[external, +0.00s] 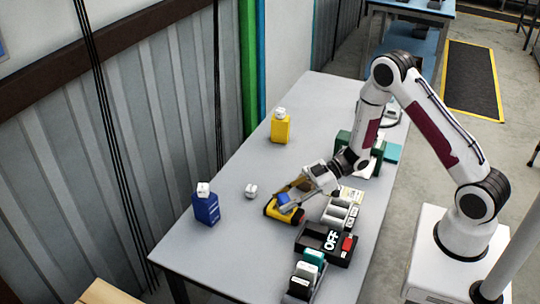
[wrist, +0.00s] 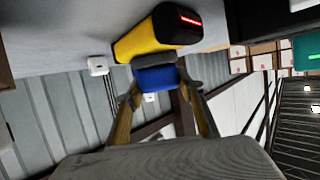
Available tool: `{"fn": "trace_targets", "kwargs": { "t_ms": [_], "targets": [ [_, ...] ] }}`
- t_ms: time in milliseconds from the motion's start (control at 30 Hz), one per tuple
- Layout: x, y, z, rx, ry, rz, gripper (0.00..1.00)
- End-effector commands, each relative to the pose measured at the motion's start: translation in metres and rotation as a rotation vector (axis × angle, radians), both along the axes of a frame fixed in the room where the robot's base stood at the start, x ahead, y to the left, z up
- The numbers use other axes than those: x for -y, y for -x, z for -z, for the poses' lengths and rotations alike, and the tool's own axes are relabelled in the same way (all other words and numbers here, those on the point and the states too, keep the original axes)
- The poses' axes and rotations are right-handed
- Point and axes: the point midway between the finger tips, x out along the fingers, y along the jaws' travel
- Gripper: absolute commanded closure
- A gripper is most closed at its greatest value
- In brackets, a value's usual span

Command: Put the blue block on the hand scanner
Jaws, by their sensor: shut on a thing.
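The blue block (external: 284,198) is between the fingertips of my gripper (external: 293,193), low over the table. In the wrist view the blue block (wrist: 157,79) sits between the two fingers of my gripper (wrist: 160,88), which are shut on it. The hand scanner (external: 270,211) is yellow and black, lying on the table right at the block. It also shows in the wrist view (wrist: 135,42), with a red light at its dark end, just beyond the block. I cannot tell whether block and scanner touch.
A small white object (external: 251,191) and a blue bottle (external: 206,208) stand to the left. A yellow bottle (external: 280,129) stands farther back. A black box marked OFF (external: 325,243) and a rack of several items (external: 305,277) are in front.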

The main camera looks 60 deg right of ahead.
Motion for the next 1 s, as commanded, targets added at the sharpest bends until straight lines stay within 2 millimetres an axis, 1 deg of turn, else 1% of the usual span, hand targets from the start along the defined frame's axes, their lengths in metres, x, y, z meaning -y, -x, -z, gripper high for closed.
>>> {"fn": "trace_targets", "kwargs": {
  "t_ms": [33, 367, 400, 467, 833, 1000],
  "targets": [
    [-0.0006, 0.0013, 0.0070, -0.006, 0.004, -0.001, 0.85],
    [-0.0003, 0.0009, 0.0134, -0.007, 0.010, -0.003, 0.85],
    [-0.0004, 0.0009, 0.0136, -0.007, 0.010, -0.003, 0.60],
    [-0.0003, 0.0006, 0.0135, -0.007, 0.010, -0.002, 0.45],
    [-0.0001, -0.0004, 0.0129, -0.005, 0.011, -0.002, 0.45],
    [-0.0001, -0.0006, 0.0095, -0.004, 0.012, -0.002, 0.45]
  ]
}}
